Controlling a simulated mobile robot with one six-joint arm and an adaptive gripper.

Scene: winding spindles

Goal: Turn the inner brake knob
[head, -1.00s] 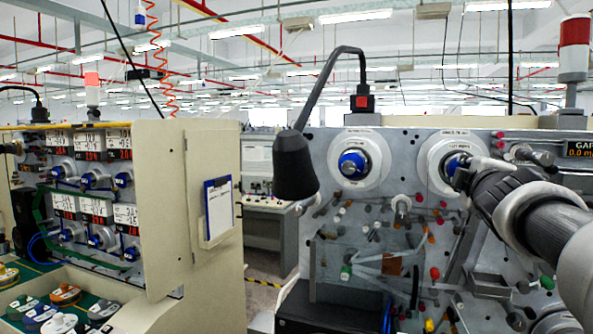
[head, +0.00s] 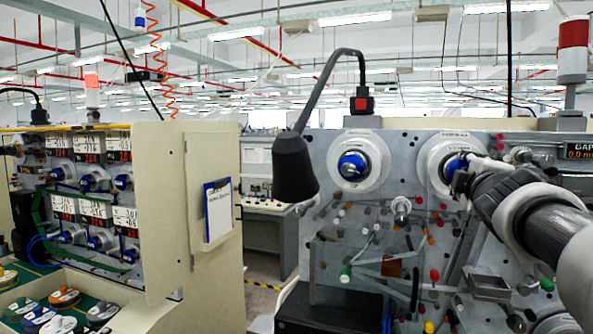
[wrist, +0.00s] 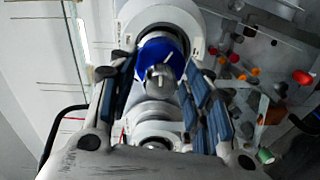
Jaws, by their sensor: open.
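Two white spindle discs with blue knobs are on the grey machine panel in the head view. The left knob (head: 353,165) stands free. My gripper (head: 462,180) is at the right knob (head: 455,164), partly covering it from the lower right. In the wrist view my gripper (wrist: 160,76) is open, with its dark padded fingers on either side of a blue knob (wrist: 154,60) with a silver centre. Whether the pads touch it, I cannot tell. A second round spindle (wrist: 155,128) shows lower between the fingers. The frames do not label which knob is the inner one.
A black lamp (head: 294,168) on a bent stalk hangs left of the spindles. Below are guide pins, rollers and a metal tray (head: 489,286). A cabinet with a clipboard (head: 218,208) stands left, with an aisle between it and the machine.

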